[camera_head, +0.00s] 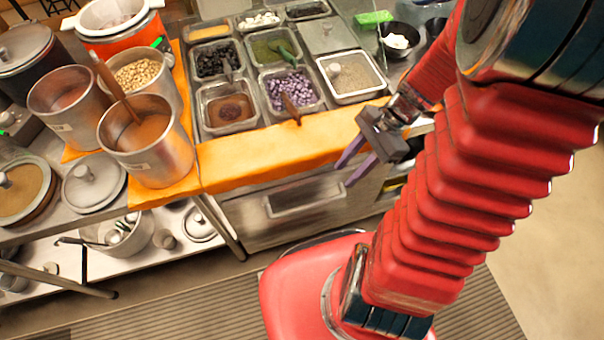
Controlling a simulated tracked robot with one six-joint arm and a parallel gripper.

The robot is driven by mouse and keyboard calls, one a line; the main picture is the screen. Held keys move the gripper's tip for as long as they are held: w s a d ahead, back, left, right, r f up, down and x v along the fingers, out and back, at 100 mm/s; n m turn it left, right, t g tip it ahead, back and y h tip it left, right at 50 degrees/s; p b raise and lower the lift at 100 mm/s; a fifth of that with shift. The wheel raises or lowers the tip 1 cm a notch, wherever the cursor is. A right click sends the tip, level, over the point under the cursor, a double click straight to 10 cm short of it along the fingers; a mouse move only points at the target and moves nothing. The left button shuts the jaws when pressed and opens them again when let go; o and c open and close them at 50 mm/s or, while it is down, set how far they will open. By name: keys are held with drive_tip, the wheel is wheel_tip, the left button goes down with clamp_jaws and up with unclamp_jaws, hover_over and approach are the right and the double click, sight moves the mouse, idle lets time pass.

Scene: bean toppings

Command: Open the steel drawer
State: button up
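The steel drawer (285,225) is the front panel of the steel counter, below the orange cloth edge. The gripper looks close to the drawer's upper right, but I cannot tell the exact gap. My red arm hides part of the counter's right side.
Several topping trays (227,106) sit in the counter top above the orange cloth (270,149). Steel pots (146,150) stand at the left. A lower shelf (150,265) holds a pot and lids.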

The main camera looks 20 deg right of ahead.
drive_tip(key=s+d+f+m+t+y, duration=0.25)
drive_tip(key=f+m+y, duration=0.25)
drive_tip(key=f+m, duration=0.65)
drive_tip(key=m+t+y, duration=0.1)
drive_tip(key=m+t, duration=0.8)
drive_tip(key=m, duration=0.7)
approach(307, 207)
drive_tip(key=f+v, duration=0.1)
drive_tip(key=v, duration=0.3)
drive_tip(key=shift+a+f+m+t, duration=0.2)
drive_tip(key=shift+m+t, duration=0.25)
drive_tip(key=shift+m, duration=0.5)
drive_tip(key=shift+w, duration=0.1)
drive_tip(key=shift+x, duration=6.85)
drive_tip(key=shift+f, duration=0.15)
clamp_jaws()
drive_tip(key=shift+f, duration=0.1)
